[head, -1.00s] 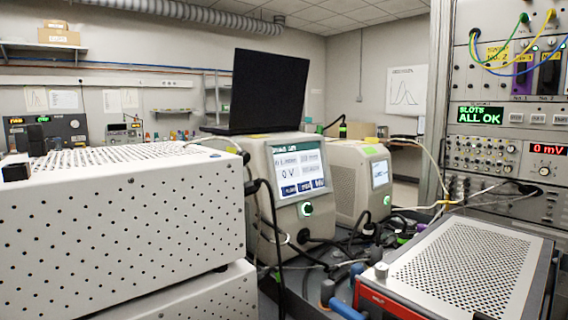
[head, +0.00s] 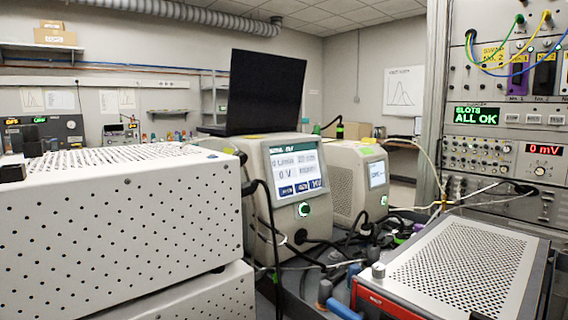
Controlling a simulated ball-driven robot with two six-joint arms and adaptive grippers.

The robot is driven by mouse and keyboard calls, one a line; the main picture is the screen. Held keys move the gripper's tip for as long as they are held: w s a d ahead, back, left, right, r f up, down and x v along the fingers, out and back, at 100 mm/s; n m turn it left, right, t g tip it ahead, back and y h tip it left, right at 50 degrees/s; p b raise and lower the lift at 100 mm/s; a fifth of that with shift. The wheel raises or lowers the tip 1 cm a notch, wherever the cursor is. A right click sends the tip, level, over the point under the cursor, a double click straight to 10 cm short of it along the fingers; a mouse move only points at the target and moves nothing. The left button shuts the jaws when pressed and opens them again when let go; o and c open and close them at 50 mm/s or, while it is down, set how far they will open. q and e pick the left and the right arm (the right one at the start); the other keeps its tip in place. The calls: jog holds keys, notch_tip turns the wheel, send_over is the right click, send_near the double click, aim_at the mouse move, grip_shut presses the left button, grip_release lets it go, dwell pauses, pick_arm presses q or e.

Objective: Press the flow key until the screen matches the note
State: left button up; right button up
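A beige instrument with a lit touch screen (head: 296,170) stands mid-picture. The screen shows white panels, "0 V" at lower left and a top-left reading that looks like 0 L/min, too blurred to be sure. Dark blue keys (head: 302,188) run along its bottom; their labels are too small to read, so I cannot tell which is the flow key. A round green-lit button (head: 303,209) sits below the screen. I cannot make out a note giving a flow value. Neither gripper is in view.
A black laptop (head: 266,92) stands on top behind the instrument. A white perforated box (head: 120,210) fills the left. A second beige unit (head: 345,180) stands to the right. Loose cables cross the bench. A red-fronted perforated case (head: 455,265) and a rack (head: 500,150) are at right.

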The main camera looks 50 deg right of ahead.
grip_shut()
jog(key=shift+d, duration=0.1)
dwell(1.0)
